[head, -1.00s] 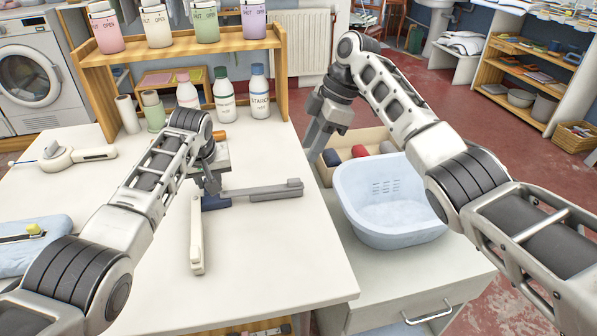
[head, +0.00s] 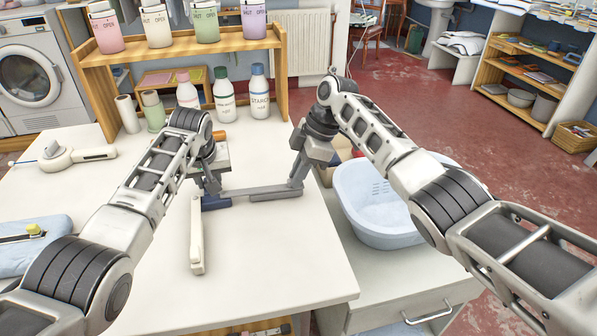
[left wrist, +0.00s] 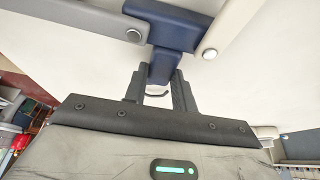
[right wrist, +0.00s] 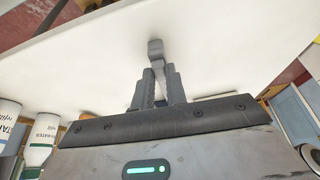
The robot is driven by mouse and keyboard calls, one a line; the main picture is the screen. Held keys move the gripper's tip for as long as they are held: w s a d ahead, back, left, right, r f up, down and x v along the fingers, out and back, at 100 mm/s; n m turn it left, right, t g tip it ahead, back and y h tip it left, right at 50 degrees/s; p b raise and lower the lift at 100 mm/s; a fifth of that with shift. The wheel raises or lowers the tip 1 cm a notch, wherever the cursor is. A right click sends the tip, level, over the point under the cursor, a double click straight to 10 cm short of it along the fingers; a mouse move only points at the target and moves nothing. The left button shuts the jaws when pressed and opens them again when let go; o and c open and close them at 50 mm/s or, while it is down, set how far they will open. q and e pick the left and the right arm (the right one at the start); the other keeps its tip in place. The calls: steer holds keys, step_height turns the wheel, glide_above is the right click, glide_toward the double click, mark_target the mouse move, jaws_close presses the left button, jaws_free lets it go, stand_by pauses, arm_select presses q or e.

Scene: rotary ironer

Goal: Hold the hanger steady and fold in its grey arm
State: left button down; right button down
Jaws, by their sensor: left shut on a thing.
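The hanger lies on the white table with a blue middle piece (head: 216,203), a grey arm (head: 262,194) pointing right and a cream arm (head: 197,235) pointing to the front. My left gripper (left wrist: 163,76) is shut on the stem of the blue piece. The left wrist view shows the grey arm (left wrist: 98,32) and cream arm (left wrist: 240,22) joined to the blue piece by round pins. My right gripper (head: 296,182) is at the grey arm's outer end. In the right wrist view that end (right wrist: 155,48) lines up with the gap between the fingers; whether they press on it is unclear.
Several bottles (head: 259,92) and a wooden shelf (head: 180,50) stand behind. A blue basket (head: 370,205) is right of the table. A white hand tool (head: 70,156) and a blue pad (head: 30,245) lie at left. The table front is clear.

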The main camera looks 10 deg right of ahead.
steer(key=shift+s+a+m, duration=0.1)
steer(key=shift+s+m, duration=0.5)
steer(key=shift+s, duration=0.2)
steer(key=s+a+m+t, duration=0.1)
steer(key=s+m, duration=0.1)
steer(key=s, duration=0.1)
steer(key=s+a+m, duration=0.1)
steer(key=s+m, duration=0.1)
steer(key=s+a+m+t+h, duration=0.1)
steer(key=s+a+m, duration=0.1)
steer(key=s, duration=0.1)
steer(key=shift+s+m+t, duration=0.3)
steer(key=s+a+m, duration=0.1)
steer(key=a+m, duration=0.1)
steer(key=a, duration=0.1)
steer(key=s+a+m+t+h, duration=0.1)
steer(key=s+a+m, duration=0.1)
steer(key=a+m, duration=0.1)
steer(key=s+a+m+h, duration=0.1)
steer(key=s+a+m, duration=0.1)
steer(key=a, duration=0.1)
steer(key=shift+m+t, duration=0.3)
steer(key=shift+s+a+m+h, duration=0.15)
steer(key=shift+a+m+h, duration=0.45)
steer(key=shift+a+m, duration=0.45)
steer(key=shift+a, duration=0.2)
steer(key=c, duration=1.4)
jaws_free()
